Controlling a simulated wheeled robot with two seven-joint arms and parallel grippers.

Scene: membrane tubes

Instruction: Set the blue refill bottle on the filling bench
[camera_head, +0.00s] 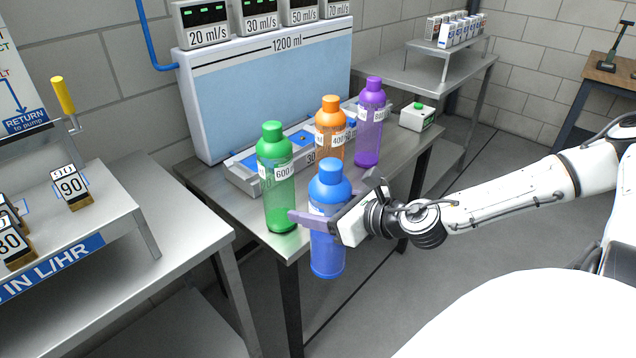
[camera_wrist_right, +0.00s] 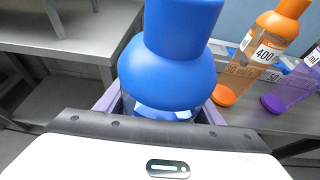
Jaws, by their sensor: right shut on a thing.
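The blue refill bottle (camera_head: 328,240) is upright in my right gripper (camera_head: 335,212), whose purple fingers are shut around its body. It hangs at the front edge of the filling bench (camera_head: 408,152), and its base shows in front of that edge, over the floor. In the right wrist view the blue bottle (camera_wrist_right: 172,65) fills the middle between the fingers (camera_wrist_right: 158,108). A green bottle (camera_head: 275,185), an orange bottle (camera_head: 330,118) and a purple bottle (camera_head: 369,135) stand on the bench. My left gripper is not in view.
A large 1200 ml panel (camera_head: 270,95) stands at the bench's back, with a low tray (camera_head: 245,175) before it. A white box with a green button (camera_head: 418,117) sits at the right end. A steel table (camera_head: 180,230) is at left. Bare bench top shows near the purple bottle.

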